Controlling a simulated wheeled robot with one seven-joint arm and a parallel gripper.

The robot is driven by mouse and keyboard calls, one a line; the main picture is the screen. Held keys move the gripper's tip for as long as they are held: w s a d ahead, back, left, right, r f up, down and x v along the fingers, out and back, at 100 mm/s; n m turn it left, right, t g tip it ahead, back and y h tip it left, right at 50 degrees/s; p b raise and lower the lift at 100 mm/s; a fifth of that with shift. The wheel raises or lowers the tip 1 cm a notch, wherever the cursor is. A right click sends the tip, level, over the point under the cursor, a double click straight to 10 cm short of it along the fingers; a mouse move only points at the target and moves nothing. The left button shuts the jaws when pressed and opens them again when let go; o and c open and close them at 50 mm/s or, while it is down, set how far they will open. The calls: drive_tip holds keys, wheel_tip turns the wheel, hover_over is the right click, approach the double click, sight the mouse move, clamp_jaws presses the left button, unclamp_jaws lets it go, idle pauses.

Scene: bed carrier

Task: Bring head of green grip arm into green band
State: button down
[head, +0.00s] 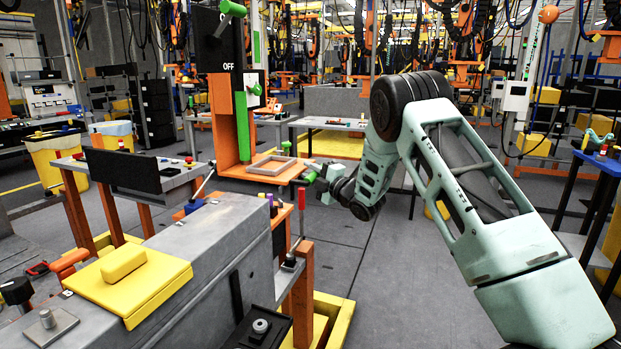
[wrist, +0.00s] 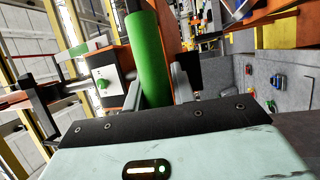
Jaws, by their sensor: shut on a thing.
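A green grip (head: 311,177) of an arm sits at my gripper (head: 318,184), just right of the orange stand in the head view. In the wrist view the green grip (wrist: 149,60) is a thick cylinder, tilted slightly, between the two fingers of my gripper (wrist: 158,90), which is shut on it. The rest of the arm and its head cannot be made out clearly. A tall green band (head: 242,126) runs upright on the orange stand, below the black OFF panel. A shorter green strip (head: 257,46) is higher, beside that panel.
A red-handled lever (head: 301,199) stands upright close below my gripper. A grey machine housing (head: 205,245) with a yellow pad (head: 130,280) fills the front left. A small framed tray (head: 272,167) lies at the stand's foot. The floor (head: 400,290) at centre right is clear.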

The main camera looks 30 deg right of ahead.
wheel_tip(320, 180, up, 10)
drive_tip(key=shift+b, duration=0.4)
drive_tip(key=shift+r, duration=0.1)
drive_tip(key=c, duration=1.2)
unclamp_jaws()
drive_tip(key=b+v, duration=0.4)
drive_tip(key=v, duration=1.3)
drive_tip(key=shift+s, duration=0.25)
drive_tip(key=shift+d, duration=0.1)
